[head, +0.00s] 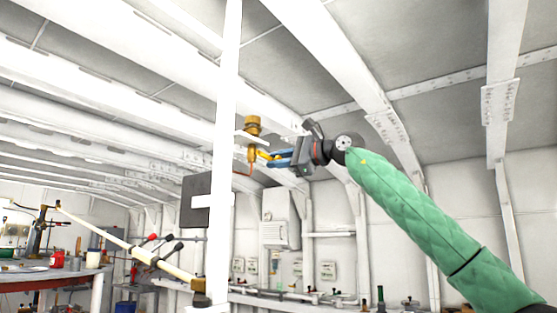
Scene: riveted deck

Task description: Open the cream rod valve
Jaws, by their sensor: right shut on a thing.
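My right gripper (272,158) is raised in the middle of the head view, at the end of my green-sleeved arm. Its blue fingers are shut on a small yellow handle (263,154) beside a brass fitting (252,126) by the white vertical post. The fingers hide part of the handle. A long cream rod (110,238) slants down from upper left to lower right at the left of the view. The rod is well apart from my right gripper. My left gripper is not in view.
The white post (226,150) stands just left of my right gripper, with a dark plate (200,198) on it. Levers with red and black knobs (152,238) are near the rod. A table (45,278) is at the left. White ceiling beams run overhead.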

